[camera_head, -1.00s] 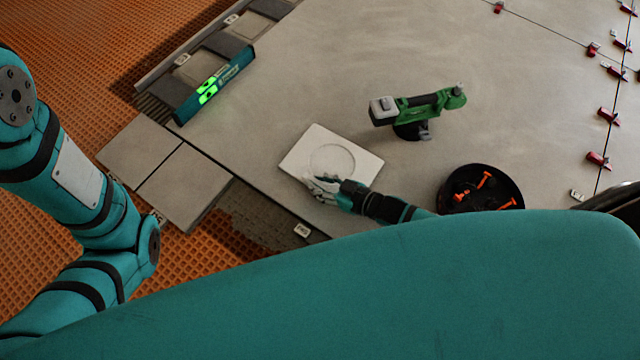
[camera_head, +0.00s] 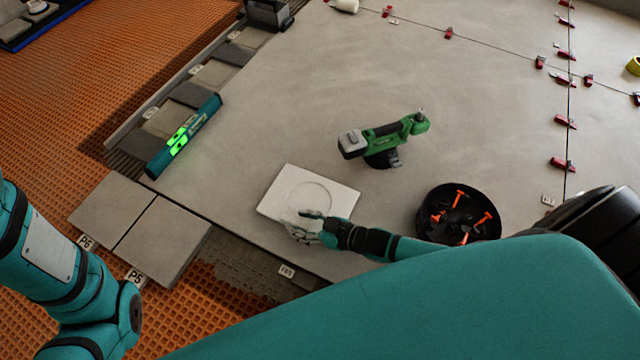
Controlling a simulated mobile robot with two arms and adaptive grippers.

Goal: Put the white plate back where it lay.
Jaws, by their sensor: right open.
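The white plate (camera_head: 333,196), a square with a round ring mark in its middle, lies on the large grey tile surface. My right gripper (camera_head: 296,226) is over the plate's near edge, with its pale fingers open. I cannot tell whether the fingers touch the plate, and they hide part of that edge. My left arm shows at the left edge, but its gripper is out of view.
A green cordless tool (camera_head: 400,134) stands behind the plate, and a black bowl (camera_head: 424,231) with orange pieces is to its right. A teal level (camera_head: 186,134) lies at the left. Small tiles (camera_head: 165,237) lie front left. Bare surface surrounds the plate.

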